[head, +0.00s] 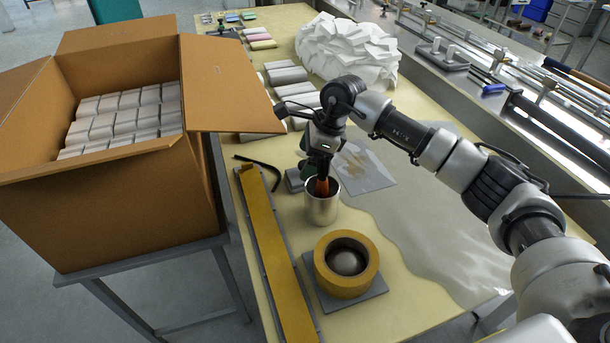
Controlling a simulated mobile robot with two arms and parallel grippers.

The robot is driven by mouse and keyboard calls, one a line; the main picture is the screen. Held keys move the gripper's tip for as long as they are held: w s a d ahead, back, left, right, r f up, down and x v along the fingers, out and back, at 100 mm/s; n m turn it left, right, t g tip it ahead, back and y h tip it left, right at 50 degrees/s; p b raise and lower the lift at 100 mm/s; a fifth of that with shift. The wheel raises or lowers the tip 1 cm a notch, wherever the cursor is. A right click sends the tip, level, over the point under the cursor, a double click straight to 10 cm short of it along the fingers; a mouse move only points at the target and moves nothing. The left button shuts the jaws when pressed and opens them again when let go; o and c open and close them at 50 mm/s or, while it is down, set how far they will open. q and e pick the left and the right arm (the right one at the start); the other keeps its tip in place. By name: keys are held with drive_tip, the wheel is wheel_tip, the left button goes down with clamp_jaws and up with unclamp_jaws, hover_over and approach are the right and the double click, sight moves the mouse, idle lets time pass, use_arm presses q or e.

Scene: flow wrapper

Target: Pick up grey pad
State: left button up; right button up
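A small grey pad (293,180) lies on the table just left of a metal cup (321,208), partly hidden behind it. A flat grey plate (374,291) lies under a yellow tape roll (346,277), and a thin grey sheet with a brown smear (370,182) lies right of the cup. I cannot tell which of these the task names. My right gripper (320,184) points down at the mouth of the metal cup, where something orange-brown shows. Its fingertips are hidden, so its opening is unclear. My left gripper is out of view.
An open cardboard box (110,215) full of grey-white packs (125,115) stands at the left. A long yellow strip (272,250) and a black curved piece (262,168) lie nearby. Crumpled white material (348,48) lies at the back. Clear film (440,230) covers the right side.

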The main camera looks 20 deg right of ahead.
drive_tip(key=x, duration=0.2)
drive_tip(key=shift+w+a+f, duration=0.1)
drive_tip(key=shift+f, duration=0.2)
drive_tip(key=shift+c, duration=0.4)
drive_tip(key=shift+r, duration=0.1)
drive_tip(key=c, duration=0.9)
drive_tip(key=shift+c, duration=0.2)
